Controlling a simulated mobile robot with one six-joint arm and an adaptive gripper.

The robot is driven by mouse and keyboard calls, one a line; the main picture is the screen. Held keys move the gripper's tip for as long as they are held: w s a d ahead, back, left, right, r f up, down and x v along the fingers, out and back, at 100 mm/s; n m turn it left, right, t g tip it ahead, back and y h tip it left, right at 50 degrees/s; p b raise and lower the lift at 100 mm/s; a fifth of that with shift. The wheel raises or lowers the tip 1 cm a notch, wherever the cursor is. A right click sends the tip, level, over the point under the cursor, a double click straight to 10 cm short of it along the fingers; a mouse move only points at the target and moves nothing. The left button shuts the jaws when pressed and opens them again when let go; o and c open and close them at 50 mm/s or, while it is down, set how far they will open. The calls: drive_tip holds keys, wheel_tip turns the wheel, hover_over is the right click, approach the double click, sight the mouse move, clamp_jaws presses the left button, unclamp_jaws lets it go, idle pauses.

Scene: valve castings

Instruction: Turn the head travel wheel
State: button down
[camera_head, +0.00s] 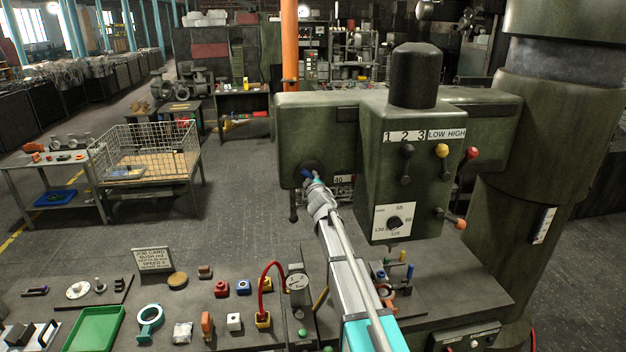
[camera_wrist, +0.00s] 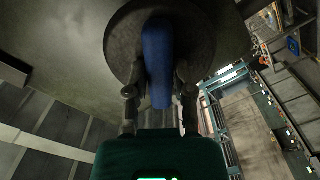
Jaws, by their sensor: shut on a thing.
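The head travel wheel (camera_wrist: 203,42) is a dark round disc on the green machine head, with a blue handle (camera_wrist: 157,62) standing out from it. In the head view the wheel (camera_head: 314,164) is small and partly hidden by my gripper (camera_head: 311,178). In the wrist view my gripper (camera_wrist: 157,88) has one finger on each side of the blue handle and is shut on it. The handle's inner end meets the wheel face.
The machine head (camera_head: 430,180) carries levers, a dial and a dark motor on top. A bench below holds a green tray (camera_head: 95,330), a teal ring (camera_head: 149,322), a red hose (camera_head: 264,285) and several small blocks. A wire crate (camera_head: 150,165) stands left.

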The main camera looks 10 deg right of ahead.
drive_tip(key=n, duration=0.7)
drive_tip(key=shift+s, duration=0.1)
drive_tip(key=n, duration=0.4)
drive_tip(key=shift+n, duration=1.9)
drive_tip(key=shift+c, duration=2.4)
unclamp_jaws()
drive_tip(key=s, duration=1.1)
drive_tip(key=shift+s, duration=0.35)
